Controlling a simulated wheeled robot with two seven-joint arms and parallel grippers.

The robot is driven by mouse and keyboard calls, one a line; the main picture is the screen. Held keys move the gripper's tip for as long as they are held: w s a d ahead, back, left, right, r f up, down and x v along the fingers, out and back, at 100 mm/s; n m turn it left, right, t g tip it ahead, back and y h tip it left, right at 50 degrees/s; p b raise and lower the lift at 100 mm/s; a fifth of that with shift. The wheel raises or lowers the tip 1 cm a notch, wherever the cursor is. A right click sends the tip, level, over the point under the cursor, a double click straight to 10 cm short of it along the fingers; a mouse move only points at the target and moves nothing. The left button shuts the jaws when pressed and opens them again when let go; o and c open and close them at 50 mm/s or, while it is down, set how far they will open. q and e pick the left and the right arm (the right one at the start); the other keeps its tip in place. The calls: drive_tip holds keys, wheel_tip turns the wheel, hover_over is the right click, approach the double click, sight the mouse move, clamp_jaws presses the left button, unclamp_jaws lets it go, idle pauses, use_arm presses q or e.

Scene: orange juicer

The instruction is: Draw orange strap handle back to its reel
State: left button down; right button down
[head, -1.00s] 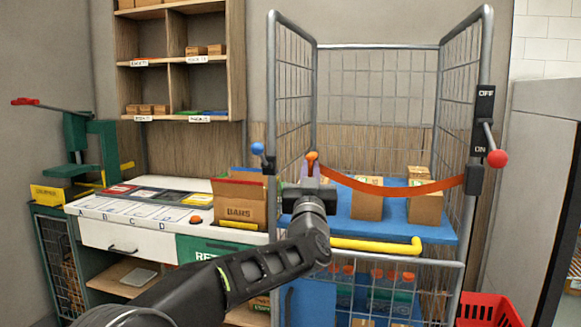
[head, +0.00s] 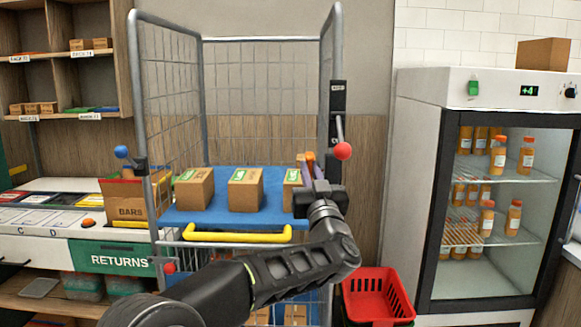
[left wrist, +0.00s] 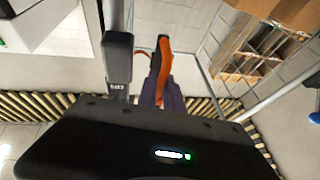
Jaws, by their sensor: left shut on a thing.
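In the head view the orange strap handle (head: 310,157) sticks up between the purple fingers of my left gripper (head: 312,170), at the cart's right front post. The left wrist view shows the orange handle (left wrist: 164,58) held upright between the fingers (left wrist: 161,95). A short orange-red curve of strap (left wrist: 142,68) shows beside the handle. No strap spans the cart front. The dark reel housing on the post (head: 334,172) is mostly hidden behind my gripper; whether the handle touches it I cannot tell. A dark box on the post (left wrist: 117,60) stands close left of the handle.
A lever with a red knob (head: 343,151) sits just right of the gripper. Cartons (head: 245,190) stand on the cart's blue shelf (head: 215,218), behind a yellow bar (head: 237,236). A red basket (head: 378,297) and a fridge (head: 420,200) are to the right.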

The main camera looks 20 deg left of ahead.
use_arm(q)
drive_tip(key=shift+w+d, duration=0.15)
drive_tip(key=shift+d, duration=0.4)
use_arm(e)
drive_tip(key=shift+w+d+r, duration=0.1)
drive_tip(key=shift+d+r, duration=0.05)
drive_tip(key=shift+d, duration=0.1)
use_arm(q)
drive_tip(key=c, duration=1.8)
unclamp_jaws()
drive_tip(key=shift+w+d, duration=0.1)
drive_tip(key=shift+d, duration=0.05)
drive_tip(key=shift+o, duration=0.2)
